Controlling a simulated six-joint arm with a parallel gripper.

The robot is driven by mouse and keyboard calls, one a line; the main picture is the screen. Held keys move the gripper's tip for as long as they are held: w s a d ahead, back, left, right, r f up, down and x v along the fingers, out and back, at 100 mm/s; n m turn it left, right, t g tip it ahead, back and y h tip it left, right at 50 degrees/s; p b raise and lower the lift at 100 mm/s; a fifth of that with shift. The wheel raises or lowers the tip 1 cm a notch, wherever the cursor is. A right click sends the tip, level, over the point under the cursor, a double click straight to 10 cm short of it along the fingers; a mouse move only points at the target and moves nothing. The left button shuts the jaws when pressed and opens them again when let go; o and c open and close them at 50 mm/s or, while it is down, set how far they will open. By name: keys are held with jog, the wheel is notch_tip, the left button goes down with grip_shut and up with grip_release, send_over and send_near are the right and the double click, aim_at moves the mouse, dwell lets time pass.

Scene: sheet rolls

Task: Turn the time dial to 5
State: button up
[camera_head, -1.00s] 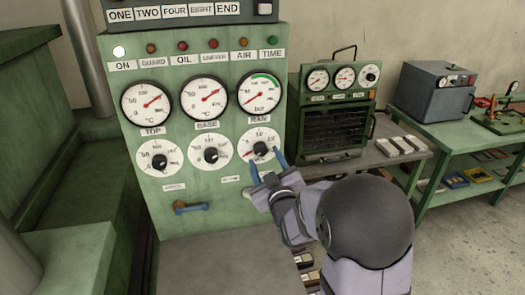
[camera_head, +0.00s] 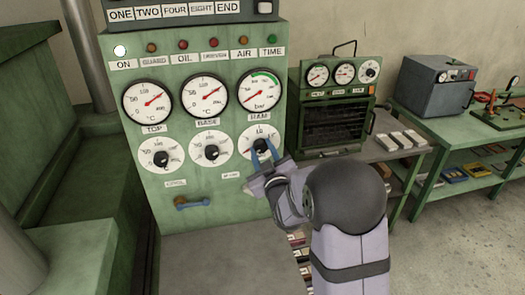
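The green press panel (camera_head: 225,185) carries three white dials with black knobs in its lower row. The right-hand dial (camera_head: 246,140), under the RAM gauge, has a round white face with numbers too small to read surely. My gripper (camera_head: 262,153) is at this dial, its two blue fingers on either side of the black knob (camera_head: 261,145). I cannot tell whether the fingers touch the knob. The fingers hide the lower part of the dial, and its pointer setting cannot be read. A TIME label (camera_head: 271,53) sits under a green lamp at the top right of the panel.
Left of it are the middle dial (camera_head: 211,152) and left dial (camera_head: 161,158), with a blue handle (camera_head: 192,205) below. A small green oven (camera_head: 333,125) with its own gauges stands right, behind my arm. A grey box (camera_head: 436,84) sits on the green bench.

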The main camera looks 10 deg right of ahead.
jog(key=shift+b, duration=0.4)
jog(key=shift+f+m+b, duration=0.2)
jog(key=shift+m+b, duration=0.85)
jog(key=shift+m, duration=0.05)
jog(key=m+b, duration=0.3)
jog(key=shift+b, duration=0.35)
jog(key=m+b, duration=0.3)
jog(key=shift+m, duration=0.4)
jog(key=shift+r+m+b, duration=0.15)
jog(key=shift+m+b, duration=0.8)
jog(key=shift+m, duration=0.35)
jog(key=o, duration=1)
jog(key=shift+o, duration=0.2)
